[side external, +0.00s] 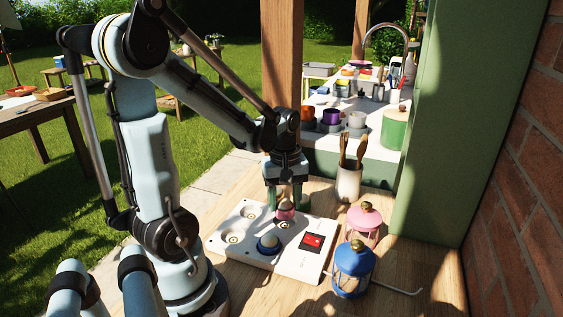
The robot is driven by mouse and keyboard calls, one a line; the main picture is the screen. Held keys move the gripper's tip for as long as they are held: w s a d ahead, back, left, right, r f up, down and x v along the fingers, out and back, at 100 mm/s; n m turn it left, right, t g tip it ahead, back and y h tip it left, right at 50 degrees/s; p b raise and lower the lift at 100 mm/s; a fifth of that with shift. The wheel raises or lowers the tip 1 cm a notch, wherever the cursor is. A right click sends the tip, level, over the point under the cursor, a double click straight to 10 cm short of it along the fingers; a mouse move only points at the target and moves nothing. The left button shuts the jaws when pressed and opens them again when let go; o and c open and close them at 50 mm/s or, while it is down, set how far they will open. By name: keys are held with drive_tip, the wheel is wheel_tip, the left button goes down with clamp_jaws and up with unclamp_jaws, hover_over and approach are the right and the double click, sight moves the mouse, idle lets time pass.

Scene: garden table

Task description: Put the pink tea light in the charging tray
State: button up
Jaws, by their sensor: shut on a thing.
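The charging tray (245,254) is a white slab on the wooden table, with round wells and a red panel at its right end. The pink tea light (286,212) is between the fingers of my gripper (286,207), which points down over the tray's back part. My gripper is shut on it. The tea light is at or just above the back right well; I cannot tell if it touches the bottom. A tea light with a blue base (268,244) sits in the front right well. The two left wells look empty.
A utensil pot (348,184) stands behind. A green post and brick wall bound the right side.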

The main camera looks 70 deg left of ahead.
drive_tip(key=shift+f, duration=1.45)
drive_tip(key=o, duration=1)
drive_tip(key=shift+f, duration=0.15)
wheel_tip(320, 180, up, 12)
drive_tip(key=shift+d+r, duration=0.1)
drive_tip(key=shift+w+d+f+m+t, duration=0.2)
drive_tip(key=shift+w+d+m+t, duration=0.35)
drive_tip(key=shift+d+m+t, duration=1.3)
drive_tip(key=shift+w+d+f+m+t, duration=0.15)
drive_tip(key=shift+w+d+m+t, duration=0.4)
drive_tip(key=shift+d+m, duration=2.55)
drive_tip(key=shift+w+d+f+m+t, duration=0.2)
drive_tip(key=shift+w+d+m+t, duration=0.35)
drive_tip(key=shift+d+m+t, duration=1.3)
